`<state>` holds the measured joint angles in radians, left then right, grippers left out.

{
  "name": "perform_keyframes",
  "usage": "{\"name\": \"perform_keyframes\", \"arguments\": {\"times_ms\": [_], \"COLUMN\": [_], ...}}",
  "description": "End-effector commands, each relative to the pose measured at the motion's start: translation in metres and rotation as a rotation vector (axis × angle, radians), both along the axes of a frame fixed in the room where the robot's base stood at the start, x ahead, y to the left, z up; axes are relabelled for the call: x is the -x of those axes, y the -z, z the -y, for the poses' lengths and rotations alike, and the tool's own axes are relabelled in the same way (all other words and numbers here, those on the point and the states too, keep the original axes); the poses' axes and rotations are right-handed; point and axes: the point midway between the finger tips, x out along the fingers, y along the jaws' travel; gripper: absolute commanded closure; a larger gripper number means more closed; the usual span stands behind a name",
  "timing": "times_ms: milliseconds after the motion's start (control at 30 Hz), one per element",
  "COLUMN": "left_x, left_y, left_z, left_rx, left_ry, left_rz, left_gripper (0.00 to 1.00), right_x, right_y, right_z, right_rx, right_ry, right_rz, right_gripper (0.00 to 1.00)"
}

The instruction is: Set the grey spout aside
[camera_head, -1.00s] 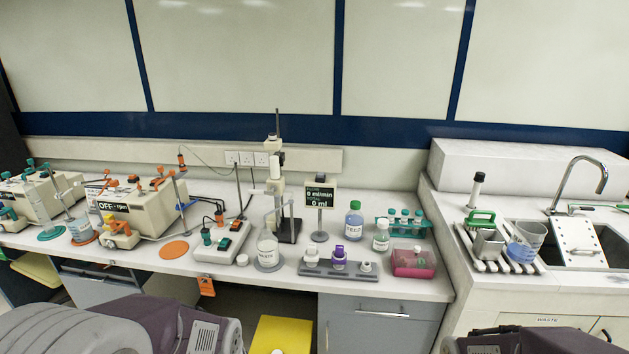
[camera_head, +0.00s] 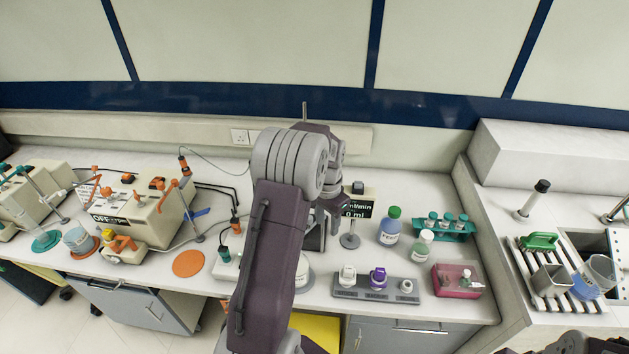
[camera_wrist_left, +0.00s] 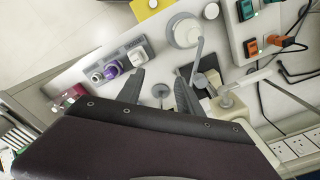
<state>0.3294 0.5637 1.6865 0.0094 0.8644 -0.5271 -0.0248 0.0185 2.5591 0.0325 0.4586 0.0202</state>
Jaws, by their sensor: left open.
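A slim grey bent tube, which looks like the grey spout (camera_wrist_left: 198,58), shows in the left wrist view. It runs from the pale block of the column stand (camera_wrist_left: 230,100) towards the round white vessel (camera_wrist_left: 185,32). In the head view my arm hides the spout and most of the stand. My left gripper (camera_wrist_left: 158,82) is open and empty, its fingers pointing at the bench left of the spout. In the head view its fingers (camera_head: 334,212) show in front of the stand.
A grey rack (camera_head: 345,293) with white and purple pieces sits at the bench front, with a pink box (camera_head: 457,281) to its right. Bottles, a teal tube rack (camera_head: 450,232) and the display (camera_head: 360,208) stand nearby. Bench around the orange disc (camera_head: 188,263) is partly clear.

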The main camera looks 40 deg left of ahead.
Motion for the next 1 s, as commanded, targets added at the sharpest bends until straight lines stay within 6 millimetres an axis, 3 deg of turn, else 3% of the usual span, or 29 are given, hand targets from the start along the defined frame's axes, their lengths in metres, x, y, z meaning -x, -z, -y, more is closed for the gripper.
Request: {"name": "perform_keyframes", "arguments": {"times_ms": [33,100,200,367,467,800,1000], "left_x": [-0.01,-0.019,-0.023,-0.025,-0.025,-0.024,-0.025], "left_y": [-0.035,-0.046,-0.051,-0.047,-0.038,0.026,0.043], "left_z": [-0.026,-0.052,-0.074,-0.081,-0.08,-0.079,-0.079], "left_rx": [0.0,0.002,0.003,0.003,0.004,0.003,0.002], "left_ry": [0.016,0.047,0.078,0.092,0.091,0.09,0.09], "left_rz": [-0.011,-0.021,-0.029,-0.031,-0.033,-0.031,-0.028], "left_gripper": [0.57,0.57,0.57,0.57,0.57,0.57,0.57], "right_x": [0.0,0.0,0.0,0.0,0.0,0.0,0.0], "right_y": [-0.041,-0.057,-0.066,-0.063,-0.068,-0.096,-0.099], "right_z": [0.0,0.0,0.0,0.0,0.0,0.0,0.0], "right_rx": [0.0,0.0,0.0,0.0,0.0,0.0,0.0], "right_ry": [0.0,0.0,0.0,0.0,0.0,0.0,0.0], "right_rz": [-0.001,-0.001,-0.002,-0.002,-0.002,-0.002,-0.002], "right_gripper": [0.64,0.64,0.64,0.64,0.64,0.64,0.64]}}
